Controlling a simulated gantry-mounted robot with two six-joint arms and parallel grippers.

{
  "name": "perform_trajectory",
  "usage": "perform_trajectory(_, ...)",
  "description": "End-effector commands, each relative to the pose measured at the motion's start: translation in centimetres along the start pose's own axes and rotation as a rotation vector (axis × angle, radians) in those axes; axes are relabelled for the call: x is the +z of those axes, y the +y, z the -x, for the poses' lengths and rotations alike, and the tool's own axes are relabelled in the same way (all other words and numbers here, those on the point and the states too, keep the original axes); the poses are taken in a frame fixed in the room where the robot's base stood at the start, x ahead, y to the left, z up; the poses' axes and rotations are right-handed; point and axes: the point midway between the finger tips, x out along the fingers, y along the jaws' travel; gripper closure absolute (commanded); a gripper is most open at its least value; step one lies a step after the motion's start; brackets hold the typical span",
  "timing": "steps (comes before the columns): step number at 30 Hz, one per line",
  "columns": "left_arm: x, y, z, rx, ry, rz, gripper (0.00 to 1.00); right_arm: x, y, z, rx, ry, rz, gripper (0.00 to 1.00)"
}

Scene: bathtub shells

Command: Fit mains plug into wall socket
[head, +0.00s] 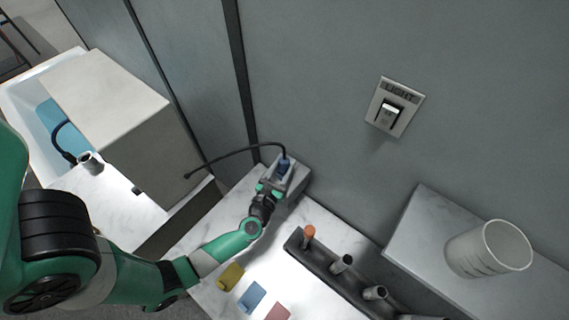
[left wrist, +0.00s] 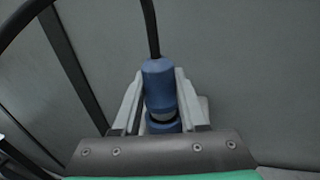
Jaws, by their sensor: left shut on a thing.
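My left gripper (head: 275,181) is shut on a blue mains plug (head: 283,165) with a black cable (head: 237,155) running off to the left. In the left wrist view the plug (left wrist: 160,88) sits between the two grey fingers (left wrist: 153,105), its cable (left wrist: 150,30) leaving at the far end. A second blue part (left wrist: 164,126) shows nearer the gripper, below a dark ring. A grey block (head: 297,178) is right beside the plug, against the wall; it may be the socket. The gripper hides the plug's front, so I cannot tell whether they are joined. My right gripper is not in view.
A dark rack (head: 345,275) with several pegs lies on the marble counter, right of my left arm. Yellow, blue and pink pieces lie nearby. A white cup (head: 488,250) stands on a raised ledge. A light switch (head: 394,106) is on the wall. A large box (head: 130,125) stands at left.

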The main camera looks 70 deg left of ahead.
Motion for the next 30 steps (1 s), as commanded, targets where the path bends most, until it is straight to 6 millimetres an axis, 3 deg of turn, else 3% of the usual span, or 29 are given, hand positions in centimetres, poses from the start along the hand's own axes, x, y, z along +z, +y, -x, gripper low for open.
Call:
perform_trajectory(20, -1.8, -0.1, 0.0, 0.000, 0.001, 0.000, 1.00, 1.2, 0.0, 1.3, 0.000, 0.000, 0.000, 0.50)
perform_trajectory(21, -1.7, 0.0, 0.0, 0.000, 0.002, 0.000, 0.51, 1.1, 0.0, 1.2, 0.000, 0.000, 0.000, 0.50)
perform_trajectory(26, -1.6, 0.0, 0.0, 0.000, 0.001, 0.000, 0.23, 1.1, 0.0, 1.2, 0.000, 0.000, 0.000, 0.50)
perform_trajectory(30, -1.6, 0.0, 0.0, 0.000, 0.000, 0.000, 0.23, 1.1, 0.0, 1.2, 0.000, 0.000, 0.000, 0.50)
